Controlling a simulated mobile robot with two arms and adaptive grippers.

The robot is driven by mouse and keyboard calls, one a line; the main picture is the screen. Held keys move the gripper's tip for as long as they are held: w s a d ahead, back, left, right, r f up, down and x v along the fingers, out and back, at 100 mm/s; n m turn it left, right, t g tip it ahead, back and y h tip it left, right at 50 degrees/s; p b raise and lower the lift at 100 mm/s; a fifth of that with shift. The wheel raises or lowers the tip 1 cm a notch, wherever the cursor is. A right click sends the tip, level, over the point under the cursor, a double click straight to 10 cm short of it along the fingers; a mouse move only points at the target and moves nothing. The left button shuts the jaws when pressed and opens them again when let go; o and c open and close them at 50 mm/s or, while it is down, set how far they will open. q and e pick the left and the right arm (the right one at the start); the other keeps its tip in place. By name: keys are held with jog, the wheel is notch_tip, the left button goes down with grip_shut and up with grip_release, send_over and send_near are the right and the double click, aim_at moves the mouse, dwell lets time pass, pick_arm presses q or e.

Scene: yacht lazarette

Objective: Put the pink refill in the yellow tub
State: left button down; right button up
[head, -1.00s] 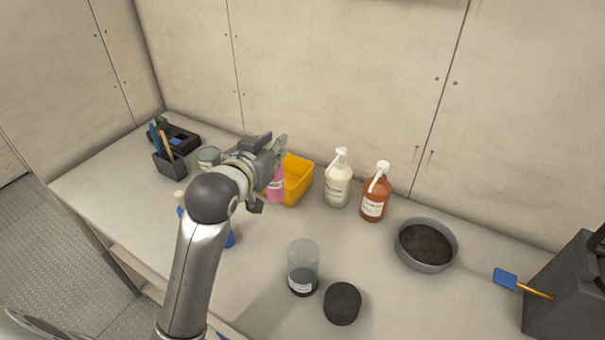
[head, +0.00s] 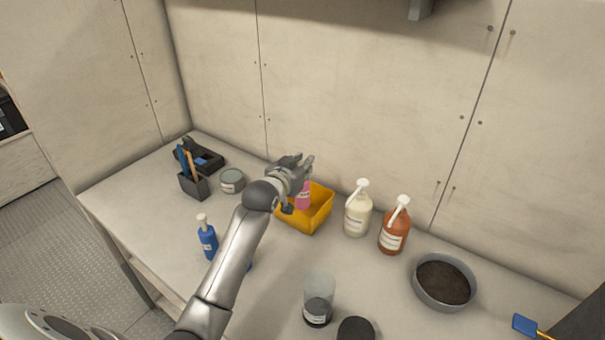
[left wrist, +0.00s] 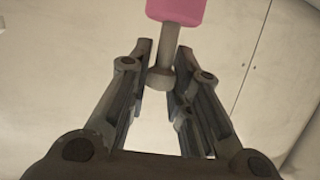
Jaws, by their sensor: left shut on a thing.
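The pink refill (head: 303,198) hangs from my left gripper (head: 299,170), over the back left part of the yellow tub (head: 311,223). My left gripper is shut on its pale neck. In the left wrist view the pink body of the refill (left wrist: 176,9) shows at the top edge, with its neck between the fingers (left wrist: 163,60). The tub stands on the bench near the back wall; its left side is partly hidden by my gripper. I cannot tell whether the refill touches the tub. My right gripper is out of view.
A cream pump bottle (head: 358,211) and a brown pump bottle (head: 394,229) stand right of the tub. A grey tin (head: 232,181) and tool holder (head: 194,186) are left. A blue bottle (head: 207,238), clear jar (head: 318,302) and round pan (head: 443,283) stand around.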

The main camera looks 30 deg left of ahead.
pick_arm(q)
jog(key=shift+w+a+f, duration=0.15)
jog(key=shift+w+f, duration=0.2)
jog(key=shift+f, duration=0.05)
notch_tip(320, 180, down, 3)
jog(key=shift+w+p, duration=0.15)
jog(key=shift+p, duration=0.55)
jog(key=shift+f, duration=0.25)
jog(key=shift+f, duration=0.15)
jog(key=c, duration=1.3)
grip_release()
jog(key=b+v, duration=0.1)
jog(key=v, duration=1.1)
jog(key=shift+r+b, duration=0.2)
jog(key=shift+b, duration=0.15)
